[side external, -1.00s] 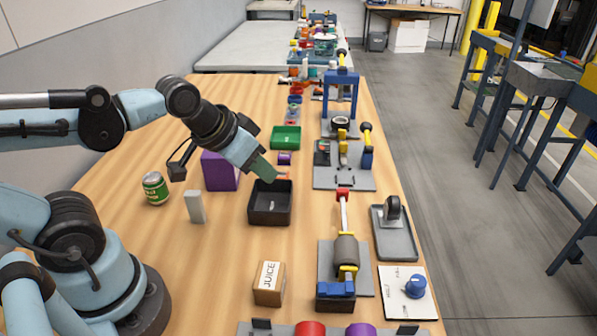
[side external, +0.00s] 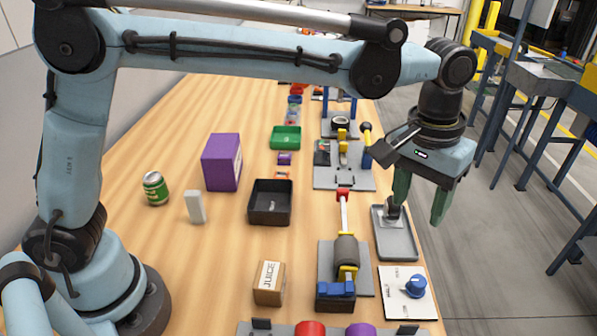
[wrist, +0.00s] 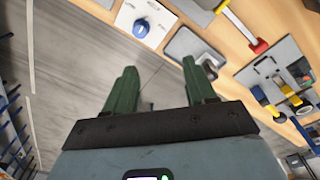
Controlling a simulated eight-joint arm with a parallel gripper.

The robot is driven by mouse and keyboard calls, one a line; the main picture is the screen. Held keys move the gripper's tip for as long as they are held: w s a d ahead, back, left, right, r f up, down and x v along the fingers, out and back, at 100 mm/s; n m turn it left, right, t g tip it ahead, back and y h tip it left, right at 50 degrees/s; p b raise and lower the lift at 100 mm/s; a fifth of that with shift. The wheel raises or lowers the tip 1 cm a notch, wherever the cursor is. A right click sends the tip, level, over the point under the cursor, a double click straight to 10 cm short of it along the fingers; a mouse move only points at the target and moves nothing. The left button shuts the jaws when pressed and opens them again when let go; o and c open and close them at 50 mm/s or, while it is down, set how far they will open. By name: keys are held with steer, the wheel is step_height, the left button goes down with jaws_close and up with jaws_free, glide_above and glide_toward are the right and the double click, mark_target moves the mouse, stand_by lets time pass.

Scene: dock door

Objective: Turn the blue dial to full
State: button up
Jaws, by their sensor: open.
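The blue dial (side external: 415,286) sits on a white plate (side external: 396,299) with markings, at the table's front right edge. In the wrist view the dial (wrist: 141,28) is at the top, beyond my fingertips. My gripper (side external: 418,208) points down with its green fingers apart and nothing between them. It is above and behind the dial in the side view, near the right edge of the table, clear of the dial. In the wrist view the two fingers (wrist: 158,75) are spread, with floor showing between them. The dial's marked setting is too small to read.
A grey tray (side external: 402,246) with a dark-handled object lies just behind the plate, below my gripper. A grey board (side external: 362,277) with a cylinder and blue clamp is left of the dial. A juice box (side external: 269,283) and black bin (side external: 257,216) stand further left. Floor lies to the right.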

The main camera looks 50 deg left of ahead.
glide_toward(419, 280)
steer(key=shift+g, duration=0.3)
steer(key=f, duration=0.8)
steer(key=shift+w+d+f, duration=0.15)
steer(key=shift+w+f, duration=0.1)
steer(key=shift+f, duration=0.15)
jaws_close()
